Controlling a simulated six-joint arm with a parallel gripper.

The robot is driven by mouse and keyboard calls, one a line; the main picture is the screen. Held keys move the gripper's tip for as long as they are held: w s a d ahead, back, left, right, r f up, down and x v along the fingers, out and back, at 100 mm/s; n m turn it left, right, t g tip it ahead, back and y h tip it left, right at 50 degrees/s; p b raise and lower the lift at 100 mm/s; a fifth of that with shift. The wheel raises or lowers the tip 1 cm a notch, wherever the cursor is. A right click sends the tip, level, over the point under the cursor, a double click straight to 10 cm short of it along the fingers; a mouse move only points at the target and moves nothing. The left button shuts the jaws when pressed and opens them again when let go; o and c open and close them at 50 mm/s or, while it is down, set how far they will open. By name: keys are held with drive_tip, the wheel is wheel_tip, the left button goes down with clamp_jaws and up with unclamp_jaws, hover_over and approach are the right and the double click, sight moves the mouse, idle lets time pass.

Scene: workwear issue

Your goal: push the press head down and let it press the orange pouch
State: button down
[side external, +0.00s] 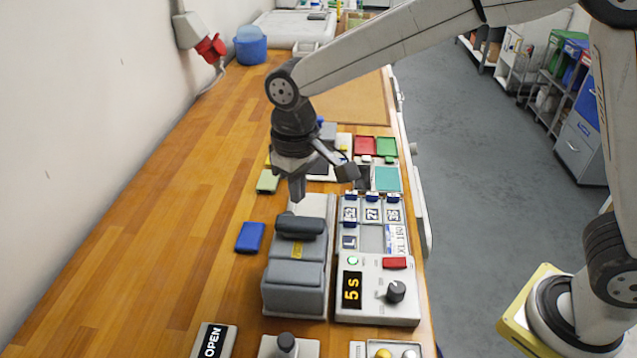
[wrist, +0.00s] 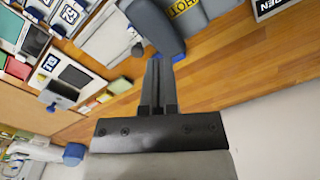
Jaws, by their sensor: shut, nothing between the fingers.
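The press is a grey block (side external: 295,285) with a yellow label. Its press head appears to be the dark padded bar (side external: 301,227) on top; the bar also shows in the wrist view (wrist: 158,28). My gripper (side external: 297,196) is shut and empty, pointing down just behind the bar. In the wrist view its fingertips (wrist: 158,60) appear close to the bar's end; I cannot tell whether they touch it. I see no orange pouch in either view; what lies inside the press is hidden.
A control box (side external: 377,290) showing "5s", with a knob, stands right of the press. Behind it is a tray (side external: 375,240) of numbered tags. A blue pouch (side external: 250,237) lies left, an OPEN sign (side external: 213,341) in front. The left bench is clear.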

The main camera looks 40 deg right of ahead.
wheel_tip(320, 180, up, 8)
drive_tip(key=shift+r, duration=0.15)
idle(1.3)
drive_tip(key=s+d+f+m+t, duration=0.1)
drive_tip(key=s+d+f, duration=0.5)
drive_tip(key=d+f, duration=0.2)
drive_tip(key=s+d+f+m+t, duration=0.1)
drive_tip(key=s+d+f+m, duration=0.1)
drive_tip(key=s+d+f, duration=0.4)
drive_tip(key=d+f, duration=0.2)
drive_tip(key=d, duration=0.3)
drive_tip(key=shift+s+t, duration=0.2)
drive_tip(key=shift+t, duration=0.1)
idle(1.4)
